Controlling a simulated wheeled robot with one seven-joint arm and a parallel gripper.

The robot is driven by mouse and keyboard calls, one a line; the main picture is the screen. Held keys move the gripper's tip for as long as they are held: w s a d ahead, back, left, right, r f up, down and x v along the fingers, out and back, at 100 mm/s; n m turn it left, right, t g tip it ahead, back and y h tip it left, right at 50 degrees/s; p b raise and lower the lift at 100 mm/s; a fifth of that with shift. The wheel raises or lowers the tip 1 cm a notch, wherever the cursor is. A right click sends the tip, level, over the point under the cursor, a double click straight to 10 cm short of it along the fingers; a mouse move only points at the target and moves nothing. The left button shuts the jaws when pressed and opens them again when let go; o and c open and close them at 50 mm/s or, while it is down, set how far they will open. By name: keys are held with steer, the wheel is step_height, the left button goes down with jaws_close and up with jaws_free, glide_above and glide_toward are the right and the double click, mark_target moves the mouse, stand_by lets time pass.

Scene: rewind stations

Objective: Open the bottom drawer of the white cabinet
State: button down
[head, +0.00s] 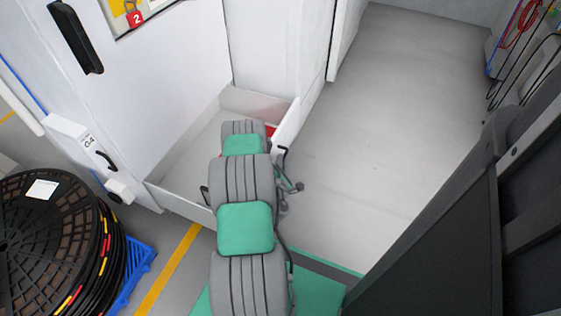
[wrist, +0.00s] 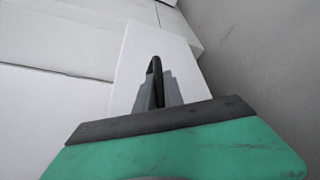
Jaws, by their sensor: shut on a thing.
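The white cabinet (head: 150,80) stands at the upper left in the head view. Its bottom drawer (head: 180,203) is pulled out, with its pale inside showing. My arm crosses in front of the drawer and hides much of its front. In the wrist view, my gripper (wrist: 158,90) is shut on the black bar handle (wrist: 154,66), against the white drawer front (wrist: 128,78). My fingertips are hidden behind my arm in the head view. A small red item (head: 270,131) shows partly inside the drawer.
A large black cable reel (head: 45,235) sits by a blue pallet (head: 138,268) at the lower left. A red padlock tag (head: 134,17) hangs on the cabinet. Grey floor (head: 400,130) is clear to the right. Cables (head: 520,40) hang at the far upper right.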

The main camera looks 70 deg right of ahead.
steer(key=shift+s, duration=0.3)
steer(key=c, duration=1.5)
jaws_free()
steer(key=shift+o, duration=0.2)
steer(key=p+v, duration=0.1)
steer(key=v, duration=0.6)
steer(key=shift+s+a, duration=0.15)
steer(key=shift+a, duration=0.2)
steer(key=shift+r, duration=0.1)
